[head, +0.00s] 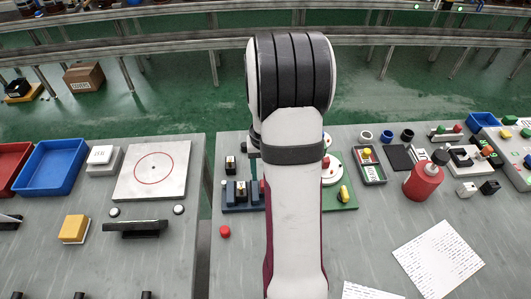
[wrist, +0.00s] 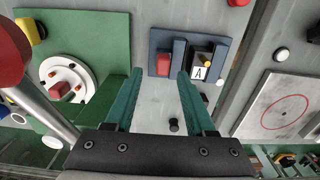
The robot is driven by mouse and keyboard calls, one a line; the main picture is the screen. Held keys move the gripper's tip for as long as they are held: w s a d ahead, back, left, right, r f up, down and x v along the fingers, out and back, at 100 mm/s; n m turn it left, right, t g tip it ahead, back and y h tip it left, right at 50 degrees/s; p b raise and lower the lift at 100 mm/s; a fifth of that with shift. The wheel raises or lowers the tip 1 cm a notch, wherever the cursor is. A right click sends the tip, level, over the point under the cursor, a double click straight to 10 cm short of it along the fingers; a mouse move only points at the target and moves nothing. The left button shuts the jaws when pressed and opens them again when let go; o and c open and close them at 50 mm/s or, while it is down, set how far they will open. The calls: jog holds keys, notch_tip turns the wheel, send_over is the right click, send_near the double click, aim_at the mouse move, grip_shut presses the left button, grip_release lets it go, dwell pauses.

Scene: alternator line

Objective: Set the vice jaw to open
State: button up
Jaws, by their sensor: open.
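The vice is a dark blue base with upright blue blocks. In the head view the vice (head: 231,207) stands left of my arm, which partly hides its right end. In the wrist view the vice (wrist: 222,42) is ahead of my fingers. A red piece (wrist: 163,66) is at its left end, and a block with a white face marked A (wrist: 199,72) is by its right-hand block. My gripper (wrist: 160,73) is open with two teal fingers. The red piece appears between the fingertips; I cannot tell the height gap or any contact. My arm hides the gripper in the head view.
A green board (wrist: 110,25) with a white disc (wrist: 62,72) lies beside the vice. A red-ringed plate (head: 178,152) is on the left table, across a gap. A red cylinder (head: 423,182) stands at the right. A red button (head: 224,231) lies in front of the vice.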

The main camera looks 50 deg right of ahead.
notch_tip(320, 180, up, 12)
jog(key=shift+r, duration=0.25)
jog(key=s+a+r+n+y, duration=0.1)
jog(key=s+a, duration=0.1)
jog(key=a, duration=0.8)
jog(key=s+a+r+n, duration=0.1)
jog(key=s+a, duration=0.1)
jog(key=a, duration=0.8)
jog(key=s+a+f+n, duration=0.1)
jog(key=s+a+f, duration=0.1)
jog(key=s+a, duration=0.7)
jog(key=shift+s+a+y, duration=0.15)
jog(key=shift+s+y, duration=0.25)
jog(key=shift+f, duration=0.1)
